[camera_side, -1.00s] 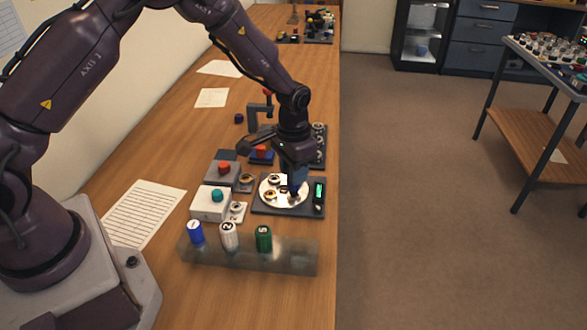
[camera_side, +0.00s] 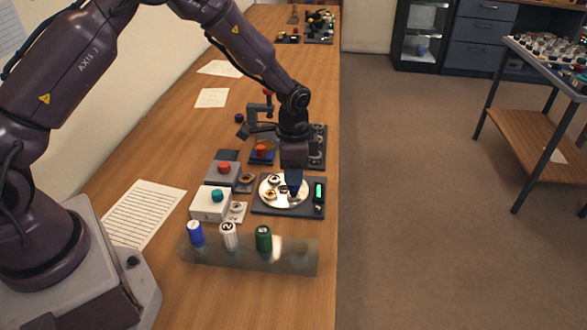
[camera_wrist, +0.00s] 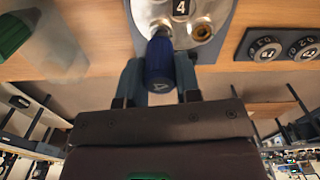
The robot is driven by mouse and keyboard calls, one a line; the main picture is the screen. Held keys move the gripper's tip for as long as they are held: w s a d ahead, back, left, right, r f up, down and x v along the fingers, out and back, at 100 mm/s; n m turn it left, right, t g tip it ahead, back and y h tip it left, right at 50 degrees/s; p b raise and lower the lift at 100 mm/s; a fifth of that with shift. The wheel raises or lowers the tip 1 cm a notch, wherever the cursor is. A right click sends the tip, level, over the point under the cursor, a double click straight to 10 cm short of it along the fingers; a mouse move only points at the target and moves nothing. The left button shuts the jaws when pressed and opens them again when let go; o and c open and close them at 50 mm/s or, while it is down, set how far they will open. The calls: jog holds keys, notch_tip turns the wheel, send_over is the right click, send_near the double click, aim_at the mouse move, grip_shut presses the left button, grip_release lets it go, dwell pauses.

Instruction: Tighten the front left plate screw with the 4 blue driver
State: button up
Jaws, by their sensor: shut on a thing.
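The blue driver (camera_wrist: 160,58) is in my gripper (camera_wrist: 159,76), with a finger on each side of its handle. In the side view my gripper (camera_side: 294,172) points down over the right part of the round white plate (camera_side: 270,203). The plate lies on a dark base and carries several dark and brass-coloured round parts. In the wrist view the plate (camera_wrist: 215,12) shows a "4" label and a brass screw (camera_wrist: 201,31) just right of the driver. The driver's tip is hidden, so I cannot tell whether it sits in a screw.
A clear rack (camera_side: 300,255) in front holds blue, white and green-handled drivers. Left of the plate stand a white box (camera_side: 208,207) with a teal knob and a grey box (camera_side: 221,176) with a red knob. A green display (camera_side: 319,191) is on the base's right side.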

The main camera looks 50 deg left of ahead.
jog(key=shift+m, duration=0.4)
jog(key=m, duration=0.3)
jog(key=shift+m, duration=0.3)
jog(key=m, duration=0.2)
jog(key=shift+m, duration=0.3)
jog(key=shift+r, duration=0.2)
jog(key=shift+r, duration=2.15)
